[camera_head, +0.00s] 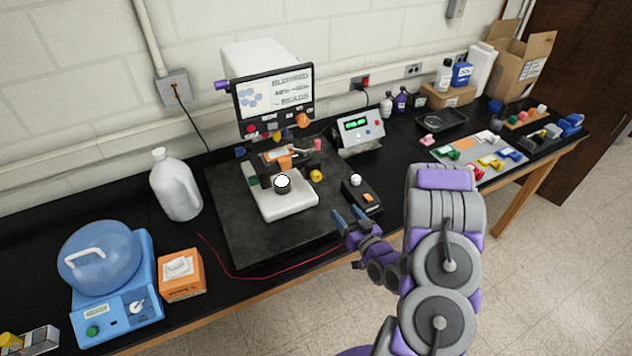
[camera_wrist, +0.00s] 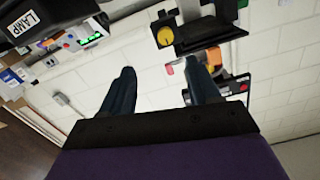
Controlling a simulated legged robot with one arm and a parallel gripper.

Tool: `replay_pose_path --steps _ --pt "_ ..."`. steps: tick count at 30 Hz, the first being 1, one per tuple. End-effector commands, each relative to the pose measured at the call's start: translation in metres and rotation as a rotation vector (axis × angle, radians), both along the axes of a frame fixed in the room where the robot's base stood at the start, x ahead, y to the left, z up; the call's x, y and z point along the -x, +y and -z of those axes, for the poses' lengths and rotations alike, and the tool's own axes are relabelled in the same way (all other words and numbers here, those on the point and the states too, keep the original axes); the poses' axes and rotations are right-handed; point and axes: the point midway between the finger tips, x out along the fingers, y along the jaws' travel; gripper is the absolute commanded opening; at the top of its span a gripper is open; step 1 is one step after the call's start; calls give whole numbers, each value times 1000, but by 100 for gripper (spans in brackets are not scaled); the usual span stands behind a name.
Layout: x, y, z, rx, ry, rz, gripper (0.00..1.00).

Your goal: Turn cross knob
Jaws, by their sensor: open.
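No knob is plainly cross-shaped at this size. An orange lobed knob (camera_head: 303,120) sits at the lower right of the instrument's screen panel (camera_head: 274,93). A yellow round knob (camera_head: 316,176) sits lower, beside the white stage base (camera_head: 286,203). The wrist view shows a yellow round face (camera_wrist: 165,37) on a black part and an orange piece (camera_wrist: 211,57). My gripper (camera_head: 348,216) is in front of the bench, right of the instrument and apart from both knobs. Its two dark fingers are spread and empty in the wrist view (camera_wrist: 160,66).
A grey meter (camera_head: 358,130) stands behind. A white jug (camera_head: 176,186), tissue box (camera_head: 181,275) and blue machine (camera_head: 118,304) are left. A red wire crosses the bench front.

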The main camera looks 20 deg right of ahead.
Motion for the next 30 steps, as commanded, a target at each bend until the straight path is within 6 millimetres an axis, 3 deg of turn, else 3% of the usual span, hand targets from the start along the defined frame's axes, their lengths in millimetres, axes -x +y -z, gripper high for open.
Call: replay_pose_path --steps 7,22,30 --pt "-1 3 -5 -28 -46 11 61" --pt "-54 5 -9 -27 -45 9 61" --pt "-62 4 0 -23 -41 3 61"
